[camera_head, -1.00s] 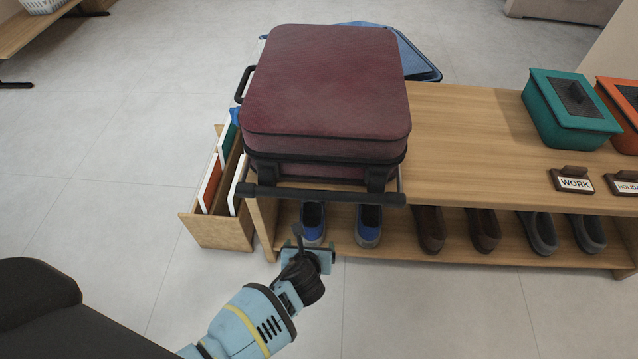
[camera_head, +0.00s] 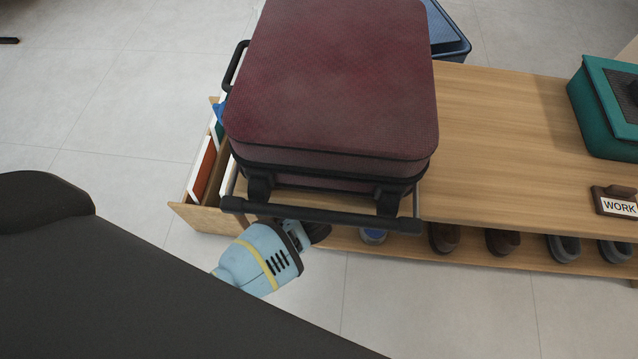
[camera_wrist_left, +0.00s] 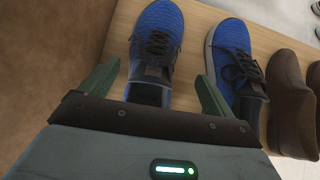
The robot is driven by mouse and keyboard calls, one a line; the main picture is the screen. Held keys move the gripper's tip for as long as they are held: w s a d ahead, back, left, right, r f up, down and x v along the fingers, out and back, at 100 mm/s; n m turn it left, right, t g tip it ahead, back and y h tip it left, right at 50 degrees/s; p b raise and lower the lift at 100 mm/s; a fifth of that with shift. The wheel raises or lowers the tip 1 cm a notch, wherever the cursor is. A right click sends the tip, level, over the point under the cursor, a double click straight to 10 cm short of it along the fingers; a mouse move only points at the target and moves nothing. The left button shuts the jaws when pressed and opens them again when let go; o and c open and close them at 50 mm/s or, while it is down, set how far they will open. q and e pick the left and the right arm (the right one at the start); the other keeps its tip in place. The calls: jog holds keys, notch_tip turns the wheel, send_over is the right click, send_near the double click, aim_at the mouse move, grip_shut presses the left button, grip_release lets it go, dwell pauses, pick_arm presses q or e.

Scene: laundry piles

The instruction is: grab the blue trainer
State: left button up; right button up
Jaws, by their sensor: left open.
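A pair of blue trainers with dark laces stands on the lower shelf. In the left wrist view the left blue trainer (camera_wrist_left: 157,48) lies between the fingers of my open left gripper (camera_wrist_left: 158,88). The right blue trainer (camera_wrist_left: 233,62) is just outside the right finger. In the head view only a little of one blue trainer (camera_head: 373,236) shows below the bench edge. My left gripper's fingers are hidden under the bench there; its blue wrist shows in front. I cannot tell whether the fingers touch the trainer. My right gripper is not in view.
A maroon suitcase (camera_head: 335,80) lies on the bench top (camera_head: 500,130), its handle bar (camera_head: 320,214) above my left wrist. Brown shoes (camera_head: 445,238) and grey shoes stand to the right on the shelf. A wooden file box (camera_head: 195,215) is at the left.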

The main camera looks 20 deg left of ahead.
pick_arm(q)
jog(key=shift+w+a+f, duration=0.15)
jog(key=shift+w+f, duration=0.35)
jog(key=b+x, duration=0.4)
jog(key=shift+s+a+f, duration=0.15)
jog(key=shift+a+f, duration=0.1)
jog(key=shift+a, duration=0.1)
jog(key=shift+w+a+f+b, duration=0.1)
jog(key=shift+w+f+b, duration=0.15)
jog(key=shift+w+b, duration=0.2)
jog(key=shift+c, duration=0.4)
jog(key=c, duration=1.5)
jog(key=shift+r, duration=0.15)
jog(key=shift+c, duration=0.3)
